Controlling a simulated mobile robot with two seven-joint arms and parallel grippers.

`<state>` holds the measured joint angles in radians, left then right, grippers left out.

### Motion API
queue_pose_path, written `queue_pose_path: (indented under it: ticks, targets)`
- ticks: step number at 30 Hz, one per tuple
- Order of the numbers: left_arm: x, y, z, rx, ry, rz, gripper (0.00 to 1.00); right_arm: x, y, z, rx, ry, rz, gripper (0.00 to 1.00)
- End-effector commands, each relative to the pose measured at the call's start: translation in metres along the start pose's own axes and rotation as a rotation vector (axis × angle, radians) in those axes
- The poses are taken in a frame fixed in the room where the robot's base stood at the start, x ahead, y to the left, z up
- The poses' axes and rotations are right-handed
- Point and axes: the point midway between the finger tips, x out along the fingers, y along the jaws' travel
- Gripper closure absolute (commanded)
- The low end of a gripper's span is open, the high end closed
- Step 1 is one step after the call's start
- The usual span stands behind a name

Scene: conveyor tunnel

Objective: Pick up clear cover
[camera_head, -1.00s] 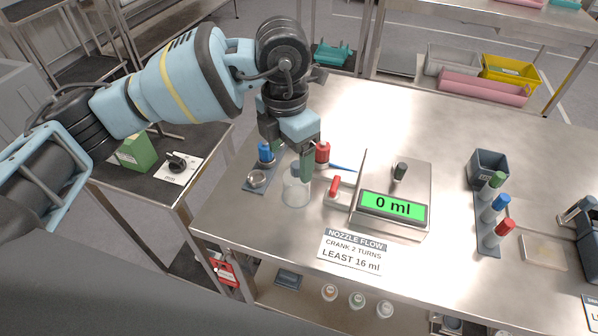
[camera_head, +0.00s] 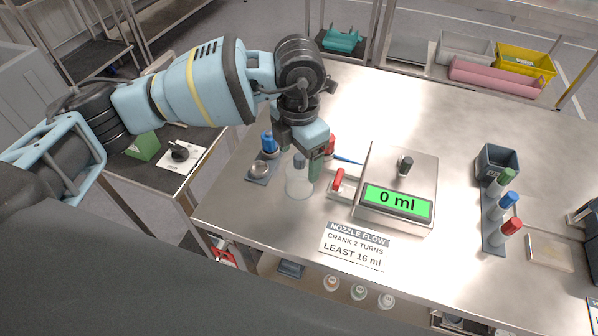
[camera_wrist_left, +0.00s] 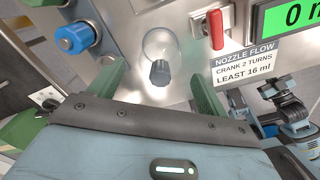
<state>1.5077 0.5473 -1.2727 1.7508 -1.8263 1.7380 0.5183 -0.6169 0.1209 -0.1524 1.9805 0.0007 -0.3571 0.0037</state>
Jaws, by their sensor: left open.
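The clear cover (camera_head: 299,184) is a see-through round piece with a dark knob on top. It stands on the steel table near its front left, left of the scale. In the left wrist view the cover (camera_wrist_left: 158,45) is ahead of my fingers, its knob toward me. My left gripper (camera_head: 303,160) is above it, pointing down, with green fingers. The wrist view shows the fingers (camera_wrist_left: 157,86) apart on either side of the knob, empty. One finger is mostly hidden in the head view. A blue and black arm part (camera_wrist_left: 288,112) at the wrist view's right may be my right arm.
A sign (camera_head: 355,245) lies in front. The table's back is clear.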

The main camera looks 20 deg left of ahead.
Motion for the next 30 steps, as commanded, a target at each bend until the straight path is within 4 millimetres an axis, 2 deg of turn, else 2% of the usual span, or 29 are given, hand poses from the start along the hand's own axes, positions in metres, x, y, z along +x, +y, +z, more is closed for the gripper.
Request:
queue_pose_path:
  ticks: [6,14,24,30]
  targets:
    - [0.022,0.0,0.001,0.0,0.0,-0.001,0.23,0.001,0.0,-0.004,0.0,0.008,0.0,1.0]
    - [0.024,0.0,0.001,0.0,-0.001,-0.001,0.23,0.001,-0.001,-0.005,0.007,0.01,0.001,1.0]
    - [0.024,0.0,0.001,0.0,-0.001,0.0,0.67,0.002,-0.002,-0.005,0.011,0.01,0.001,1.0]
    - [0.024,0.0,0.001,0.0,-0.001,0.0,0.69,0.002,-0.002,-0.005,0.01,0.01,0.001,1.0]
